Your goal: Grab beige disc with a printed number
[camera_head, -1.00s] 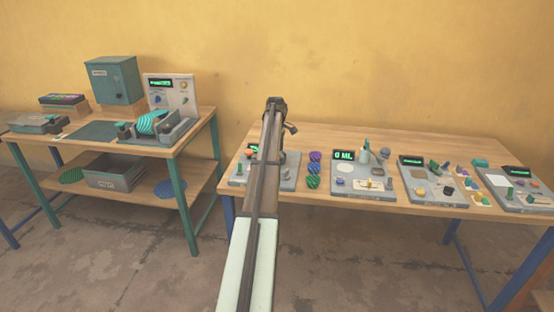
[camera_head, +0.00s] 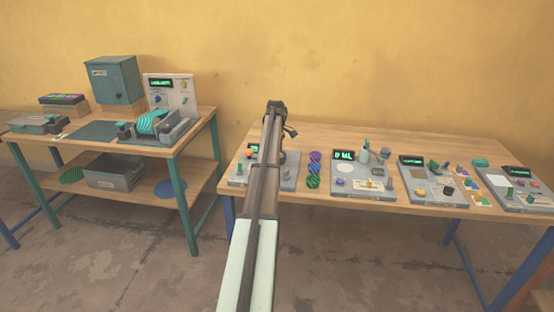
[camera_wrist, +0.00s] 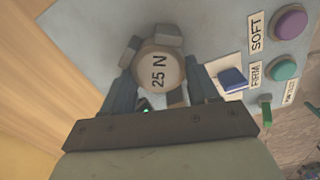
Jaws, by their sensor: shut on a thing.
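The beige disc (camera_wrist: 154,70) is printed "25 N" and shows face-on in the wrist view, above a pale grey panel (camera_wrist: 85,35). Several grey blocks sit around its rim. My gripper (camera_wrist: 160,80) has one blue-grey finger on each side of the disc and is shut on it. Whether the disc touches the panel cannot be told. In the head view my arm reaches over the left end of the right table and hides the disc and the fingers.
Right of the disc are a purple button (camera_wrist: 291,23) marked SOFT, a teal button (camera_wrist: 285,70) marked FIRM and a blue block (camera_wrist: 231,78). On the right table, ribbed coloured discs (camera_head: 314,169) and several grey stations (camera_head: 362,182) stand right of my arm.

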